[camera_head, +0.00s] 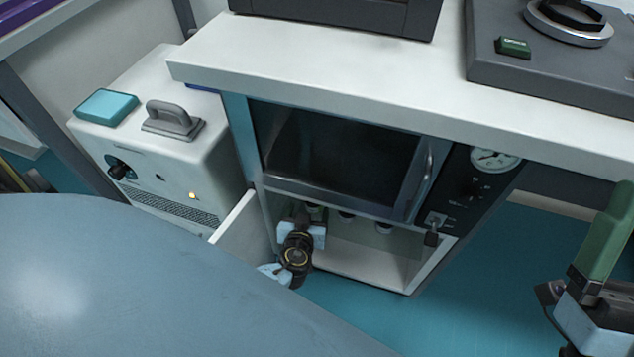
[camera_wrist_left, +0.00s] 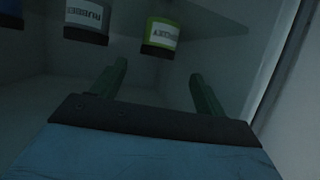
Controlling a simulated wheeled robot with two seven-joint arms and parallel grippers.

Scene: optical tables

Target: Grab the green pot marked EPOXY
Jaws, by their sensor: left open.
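The green pot marked EPOXY (camera_wrist_left: 161,35) shows in the left wrist view with a dark lid and a white label, upside down in the picture. My left gripper (camera_wrist_left: 158,82) is open and empty. The pot is ahead of its two green fingers, roughly in line with the gap and apart from them. In the head view my left gripper (camera_head: 303,222) reaches into the open lower compartment under the oven; its fingertips are mostly hidden. My right gripper (camera_head: 604,235) shows at the right edge, partly cut off; its opening cannot be seen.
A grey pot marked RUBBER (camera_wrist_left: 87,20) stands left of the green one, with a blue object (camera_wrist_left: 11,17) at the corner. The compartment (camera_head: 375,268) has close side walls. An open door (camera_head: 240,232) stands left of my left wrist. The oven (camera_head: 340,160) is above.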

